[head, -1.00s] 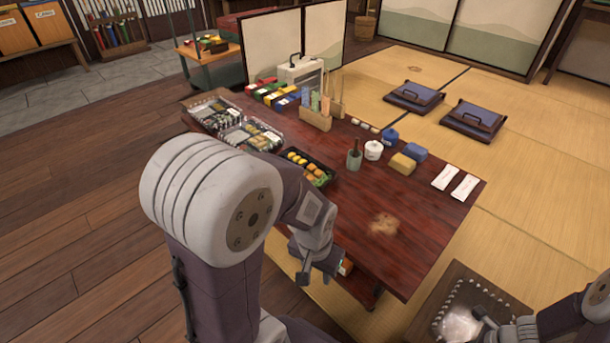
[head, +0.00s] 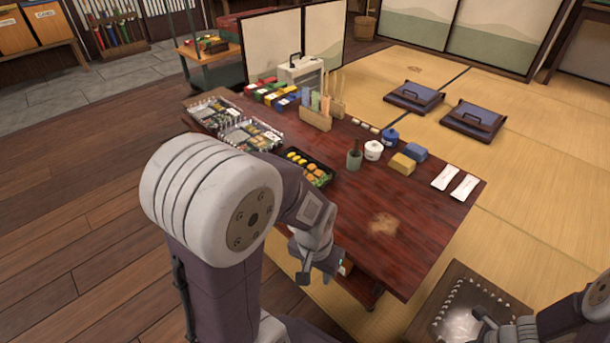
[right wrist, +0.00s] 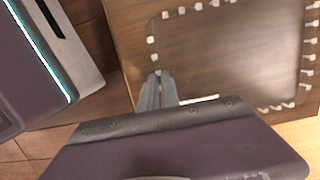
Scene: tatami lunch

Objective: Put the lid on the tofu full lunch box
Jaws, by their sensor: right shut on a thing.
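The open lunch box (head: 321,180) is a black tray with yellow and orange food and greens, on the near left edge of the low table (head: 350,220). I cannot read which box is the tofu one. A clear lid (head: 438,322) with a pale studded rim lies on a small wooden stand at bottom right; it also shows in the right wrist view (right wrist: 228,60). My right gripper (head: 480,314) is shut on the lid's rim, as the right wrist view (right wrist: 157,78) shows. My left gripper (head: 316,272) looks open and empty, off the table's near edge.
Two boxes (head: 213,112) with clear covers stand left of the open one. Cartons, a wooden holder (head: 315,120), jars (head: 373,150) and blocks (head: 402,164) line the table's back. The table's front right is bare except a pale stain. The stand (head: 505,296) is apart from the table.

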